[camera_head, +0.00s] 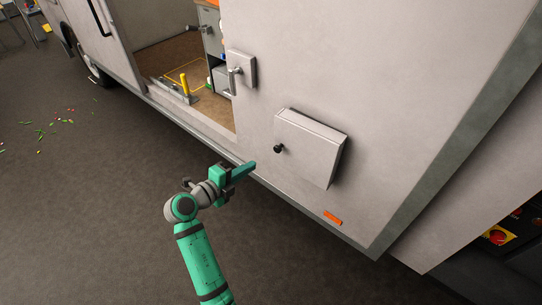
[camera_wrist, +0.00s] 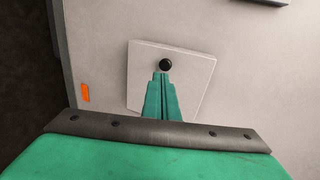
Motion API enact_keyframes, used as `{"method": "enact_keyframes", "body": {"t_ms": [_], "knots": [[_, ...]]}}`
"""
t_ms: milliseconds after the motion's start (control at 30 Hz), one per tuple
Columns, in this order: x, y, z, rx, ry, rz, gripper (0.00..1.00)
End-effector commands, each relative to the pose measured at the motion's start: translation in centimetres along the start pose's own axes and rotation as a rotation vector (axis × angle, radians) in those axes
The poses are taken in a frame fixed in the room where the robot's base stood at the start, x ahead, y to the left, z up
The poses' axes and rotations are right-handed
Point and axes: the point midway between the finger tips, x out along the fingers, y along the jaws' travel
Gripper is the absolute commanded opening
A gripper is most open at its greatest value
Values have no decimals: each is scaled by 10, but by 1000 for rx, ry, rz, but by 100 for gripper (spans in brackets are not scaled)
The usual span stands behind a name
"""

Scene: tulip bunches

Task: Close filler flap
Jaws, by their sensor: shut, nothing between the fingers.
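The filler flap (camera_head: 312,145) is a pale square panel with a black round knob (camera_head: 278,149), on the side of the pale van. In the head view it stands out from the wall, with its top and right edges showing; I cannot tell exactly how far it is open. My green gripper (camera_head: 253,164) is shut and empty, to the left of the knob and a little lower, apart from it. In the wrist view the flap (camera_wrist: 196,84) lies ahead, and the shut fingertips (camera_wrist: 161,75) appear just below the knob (camera_wrist: 166,65), covering part of the flap.
A latch handle (camera_head: 238,72) on a plate sits on the van wall above left, beside the open side doorway. An orange marker (camera_head: 332,218) is below the flap. The dark ground at left is mostly clear, with small scattered bits (camera_head: 42,131) far off.

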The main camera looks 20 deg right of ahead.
Motion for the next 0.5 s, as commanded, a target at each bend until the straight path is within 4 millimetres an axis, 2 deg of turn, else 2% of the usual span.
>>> {"method": "enact_keyframes", "body": {"t_ms": [100,267,367,500], "knots": [[-21,-3,-18,-6,-57,28,0],[-36,-6,-30,-15,-100,47,0],[-36,-6,-32,-18,-107,51,0],[-23,-6,-31,-17,-105,52,0]]}}
